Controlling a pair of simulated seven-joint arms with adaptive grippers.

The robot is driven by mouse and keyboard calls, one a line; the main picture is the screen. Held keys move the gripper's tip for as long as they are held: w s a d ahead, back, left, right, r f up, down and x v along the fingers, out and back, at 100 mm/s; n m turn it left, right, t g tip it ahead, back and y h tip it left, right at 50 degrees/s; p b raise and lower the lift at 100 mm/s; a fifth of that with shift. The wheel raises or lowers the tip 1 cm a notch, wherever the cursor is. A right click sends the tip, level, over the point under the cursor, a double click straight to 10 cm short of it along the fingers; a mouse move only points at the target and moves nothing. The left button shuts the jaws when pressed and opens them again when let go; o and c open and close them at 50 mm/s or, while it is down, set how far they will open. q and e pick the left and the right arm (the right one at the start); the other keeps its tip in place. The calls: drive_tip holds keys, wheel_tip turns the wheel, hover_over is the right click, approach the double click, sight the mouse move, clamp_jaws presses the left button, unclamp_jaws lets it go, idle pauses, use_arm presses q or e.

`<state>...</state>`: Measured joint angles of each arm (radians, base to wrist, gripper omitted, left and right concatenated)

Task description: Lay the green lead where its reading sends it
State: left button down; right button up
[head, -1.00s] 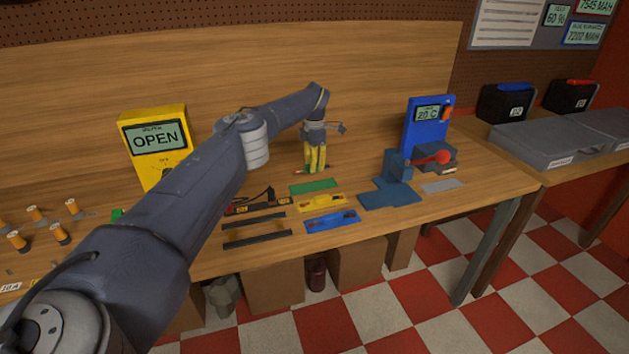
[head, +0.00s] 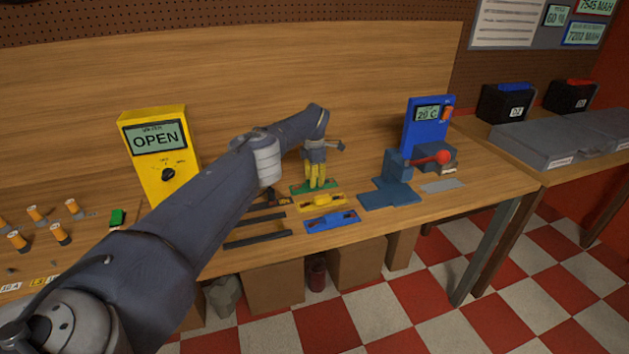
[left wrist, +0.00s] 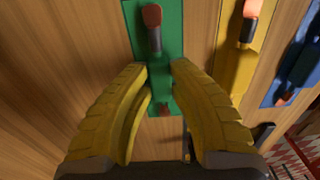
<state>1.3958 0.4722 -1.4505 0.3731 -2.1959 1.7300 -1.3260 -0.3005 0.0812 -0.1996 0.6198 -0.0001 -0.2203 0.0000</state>
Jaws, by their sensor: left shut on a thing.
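My left gripper (head: 316,186) has its yellow fingers shut on the green lead (left wrist: 154,40), low over the green mat (head: 297,190). In the left wrist view the lead's brown tip and grey sleeve stick out beyond the fingertips (left wrist: 160,72), lying along the green mat (left wrist: 172,12). The fingers hide much of the lead, and I cannot tell if it touches the mat. The yellow meter (head: 158,140) reads OPEN. My right gripper is not in view.
A yellow mat (head: 335,200) and a blue mat (head: 318,227), each with a lead, lie in front. Dark strips (head: 257,239) lie left of them. A blue device (head: 427,125) reading 20 C and a blue fixture (head: 385,198) stand right.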

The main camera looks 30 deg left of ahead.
use_arm(q)
drive_tip(key=shift+f, duration=0.1)
drive_tip(key=c, duration=1.3)
unclamp_jaws()
wheel_tip(320, 180, up, 12)
